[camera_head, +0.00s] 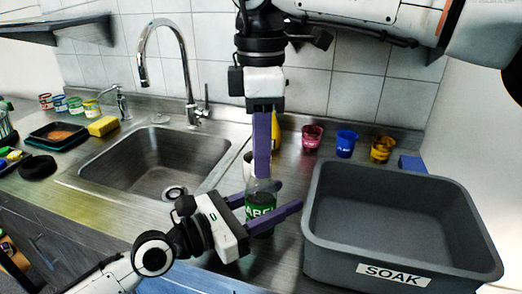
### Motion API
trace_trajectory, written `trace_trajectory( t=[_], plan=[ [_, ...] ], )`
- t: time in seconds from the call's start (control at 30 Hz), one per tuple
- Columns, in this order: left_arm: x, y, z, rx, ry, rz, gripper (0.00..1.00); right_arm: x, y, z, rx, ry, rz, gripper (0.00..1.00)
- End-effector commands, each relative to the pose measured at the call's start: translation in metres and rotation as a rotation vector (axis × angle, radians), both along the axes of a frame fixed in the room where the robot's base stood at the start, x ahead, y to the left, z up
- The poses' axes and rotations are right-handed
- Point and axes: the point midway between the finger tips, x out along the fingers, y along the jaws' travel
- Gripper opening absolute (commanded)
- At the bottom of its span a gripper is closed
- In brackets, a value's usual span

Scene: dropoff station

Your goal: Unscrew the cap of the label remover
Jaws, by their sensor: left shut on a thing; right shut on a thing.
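The label remover (260,216) is a small bottle with a green label. It stands upright on the steel counter between the sink and the grey bin. My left gripper (287,197) comes in from the lower left and is shut around the bottle's body, with one purple finger on each side. My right gripper (262,172) points straight down from above, shut at the bottle's top. Its purple fingers hide the cap.
A grey bin (325,255) marked SOAK stands close on the right. The sink (150,165) with a tall faucet (186,70) is on the left. Pink (312,137), blue (346,143) and yellow (382,149) cups stand along the back wall. A yellow sponge (103,126) lies at the left.

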Motion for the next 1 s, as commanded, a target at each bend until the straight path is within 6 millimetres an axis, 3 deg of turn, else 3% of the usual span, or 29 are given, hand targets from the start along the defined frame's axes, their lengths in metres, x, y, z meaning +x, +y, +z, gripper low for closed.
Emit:
trace_trajectory(
  t=[0.13,0.27,1.0],
  plan=[
    [0.0000,0.0000,0.0000,0.001,-0.001,0.000,0.00,0.0002,0.0001,0.0001,0.000,-0.001,0.047,0.00],
    [-0.0001,-0.0001,0.0000,0.001,-0.001,0.000,0.00,0.0002,0.0004,0.0002,0.002,0.000,0.257,0.00],
    [-0.0003,-0.0002,0.0000,0.000,0.000,-0.001,0.00,0.0000,0.0012,0.0014,0.002,-0.001,2.002,0.00]
  ],
)
